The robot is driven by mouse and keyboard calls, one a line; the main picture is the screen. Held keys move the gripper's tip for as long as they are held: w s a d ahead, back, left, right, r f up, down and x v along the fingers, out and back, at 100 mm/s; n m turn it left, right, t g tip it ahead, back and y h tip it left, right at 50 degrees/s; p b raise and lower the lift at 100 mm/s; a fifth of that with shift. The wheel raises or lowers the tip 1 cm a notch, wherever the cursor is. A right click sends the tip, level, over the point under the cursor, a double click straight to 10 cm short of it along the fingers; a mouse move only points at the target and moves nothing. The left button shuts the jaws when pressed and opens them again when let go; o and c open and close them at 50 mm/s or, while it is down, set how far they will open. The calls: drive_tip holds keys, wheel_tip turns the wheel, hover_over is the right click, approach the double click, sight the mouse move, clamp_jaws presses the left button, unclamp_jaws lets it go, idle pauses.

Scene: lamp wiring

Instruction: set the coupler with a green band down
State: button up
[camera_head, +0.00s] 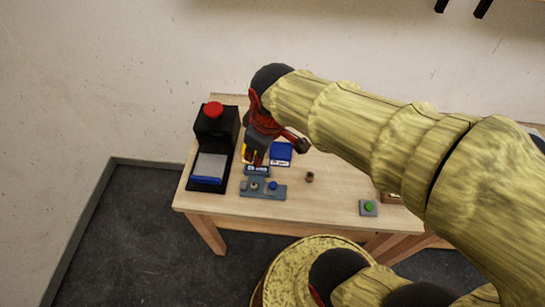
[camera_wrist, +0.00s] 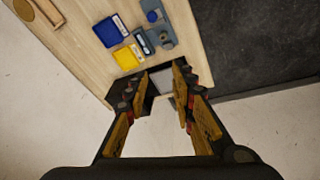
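I cannot make out a coupler with a green band in either view. My gripper (camera_head: 275,148) is above the left part of the table in the head view, with its fingers spread. In the wrist view my gripper (camera_wrist: 162,78) is open, and nothing shows held between its fingers. Beyond the fingertips lies the pale panel of the black device (camera_wrist: 153,98). A small brown piece (camera_head: 309,177) stands alone on the table to the right of my gripper; I see no green on it.
The black device with a red knob (camera_head: 213,110) stands at the left edge. A green button plate (camera_head: 369,208) is at front right. Bare wood (camera_head: 330,200) lies between.

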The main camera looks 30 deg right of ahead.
drive_tip(key=s+r+m+t, duration=0.2)
drive_tip(key=s+r+m, duration=0.4)
drive_tip(key=s, duration=0.1)
drive_tip(key=shift+s, duration=0.15)
